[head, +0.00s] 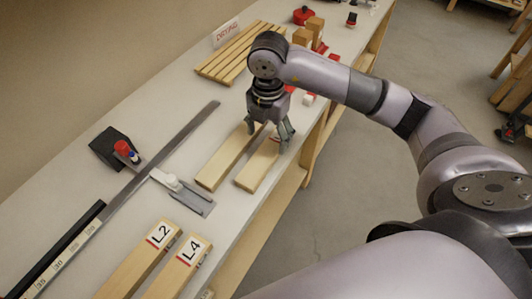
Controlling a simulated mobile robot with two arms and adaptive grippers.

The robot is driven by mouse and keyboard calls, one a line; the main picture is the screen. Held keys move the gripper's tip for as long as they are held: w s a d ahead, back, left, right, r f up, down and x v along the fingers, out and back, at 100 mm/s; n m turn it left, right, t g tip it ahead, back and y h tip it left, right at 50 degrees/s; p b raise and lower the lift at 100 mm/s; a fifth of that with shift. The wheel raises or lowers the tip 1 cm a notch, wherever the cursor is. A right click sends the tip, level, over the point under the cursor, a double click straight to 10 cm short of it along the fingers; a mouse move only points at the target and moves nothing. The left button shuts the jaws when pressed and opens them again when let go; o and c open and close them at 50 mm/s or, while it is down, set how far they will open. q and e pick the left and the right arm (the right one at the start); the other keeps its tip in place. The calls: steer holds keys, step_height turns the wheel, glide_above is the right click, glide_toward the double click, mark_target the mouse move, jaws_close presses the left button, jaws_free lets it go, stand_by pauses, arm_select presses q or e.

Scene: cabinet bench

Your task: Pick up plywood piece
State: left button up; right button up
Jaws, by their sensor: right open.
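Two light wooden pieces lie side by side on the bench (195,120) in the middle of the head view. The left piece (223,165) is longer in view than the right piece (257,170). I cannot tell which of them is the plywood piece. My right gripper (268,136) points down with its fingers apart at the far ends of these pieces. It hides part of both far ends. I cannot tell whether a finger touches either piece. My left gripper is out of view.
Boards labelled L2 (140,265) and L4 (178,270) lie in front. A long metal rule with a stop (182,190) and a black block (108,148) are left. A slatted drying rack (240,52) and wooden blocks (303,35) stand behind. Floor lies right.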

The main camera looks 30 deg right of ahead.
mark_target(266, 153)
steer(key=shift+f, duration=0.75)
step_height(266, 153, down, 4)
steer(key=shift+w+a+f+p, duration=0.1)
steer(key=shift+w+a+p, duration=0.05)
steer(key=shift+p, duration=0.95)
steer(key=shift+f, duration=0.65)
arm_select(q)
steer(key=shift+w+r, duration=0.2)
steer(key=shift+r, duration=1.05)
arm_select(e)
steer(key=shift+c, duration=0.4)
steer(key=c, duration=1.3)
